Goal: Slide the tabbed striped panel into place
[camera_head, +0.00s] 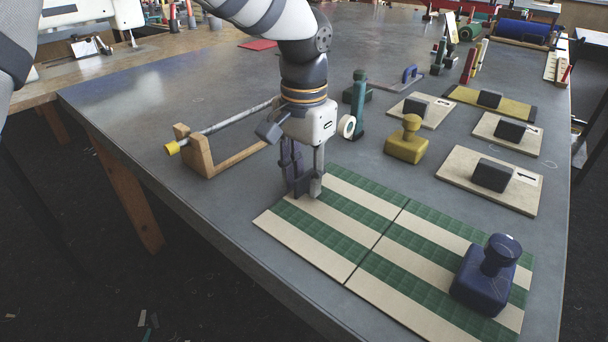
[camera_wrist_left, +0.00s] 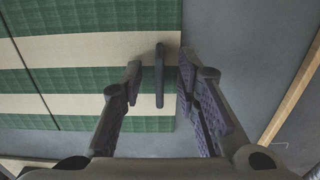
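Two green-and-cream striped panels lie flat on the grey table. The left panel (camera_head: 322,230) meets the right panel (camera_head: 425,272) along a thin dark seam, and the stripes look nearly in line. A dark upright tab (camera_wrist_left: 159,76) stands near the left panel's edge in the left wrist view. My left gripper (camera_head: 304,186) points down over the far-left end of the left panel. Its fingers, also in the left wrist view (camera_wrist_left: 160,90), are apart with the tab between them and a visible gap on each side. My right gripper is not in view.
A dark blue knobbed weight (camera_head: 484,276) stands on the right panel. A yellow weight (camera_head: 406,142), a green post (camera_head: 358,103) and a white tape roll (camera_head: 346,126) stand behind. A rod on a wooden holder (camera_head: 203,150) lies left. Boards with dark blocks (camera_head: 492,176) lie right.

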